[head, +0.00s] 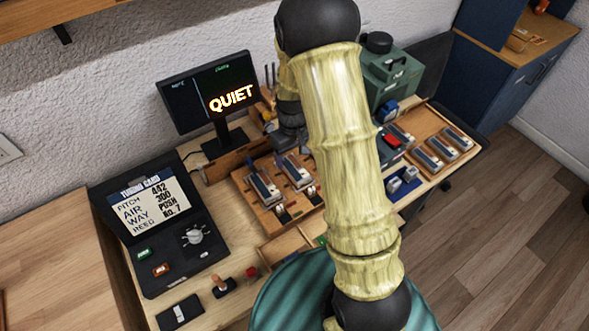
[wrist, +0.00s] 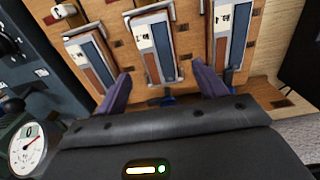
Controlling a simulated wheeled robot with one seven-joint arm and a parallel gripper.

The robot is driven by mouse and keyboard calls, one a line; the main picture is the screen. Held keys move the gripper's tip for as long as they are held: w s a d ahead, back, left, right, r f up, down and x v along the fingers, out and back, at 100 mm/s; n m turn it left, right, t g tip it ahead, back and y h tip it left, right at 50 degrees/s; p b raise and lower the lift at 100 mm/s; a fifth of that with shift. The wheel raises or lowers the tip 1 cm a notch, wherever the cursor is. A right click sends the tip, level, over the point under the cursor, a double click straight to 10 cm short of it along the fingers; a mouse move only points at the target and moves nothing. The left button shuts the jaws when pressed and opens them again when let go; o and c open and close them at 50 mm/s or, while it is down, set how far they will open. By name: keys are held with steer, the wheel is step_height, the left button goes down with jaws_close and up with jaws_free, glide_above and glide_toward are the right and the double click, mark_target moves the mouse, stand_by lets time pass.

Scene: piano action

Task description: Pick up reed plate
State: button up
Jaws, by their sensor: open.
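Several reed plates, each a grey-edged strip with blue and brown halves and a white label, lie on a wooden rack (wrist: 123,53). In the wrist view there is a left plate (wrist: 92,62), a middle plate (wrist: 157,47) and a right plate (wrist: 229,38). The label numbers are too small to read surely. My gripper (wrist: 163,88) is open, its two purple fingers apart, with the middle plate's near end between them. I cannot tell any contact. In the head view, two plates (head: 263,187) show on the rack; my arm covers part of it, and the fingertips are hidden.
A tuning card (head: 148,205) reads "REED No. 7". A monitor (head: 211,91) showing "QUIET" stands behind the rack. A wooden tray (head: 447,128) with several plates lies right. A green machine (head: 392,78) stands behind my arm. A gauge (wrist: 28,146) shows lower left in the wrist view.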

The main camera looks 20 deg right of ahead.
mark_target(294, 168)
steer(key=shift+s+d+f+p, duration=0.15)
steer(key=shift+f+p, duration=0.65)
steer(key=shift+f, duration=1.75)
steer(key=c, duration=1.1)
step_height(294, 168, up, 10)
steer(key=shift+r+b, duration=0.1)
steer(key=shift+b, duration=0.8)
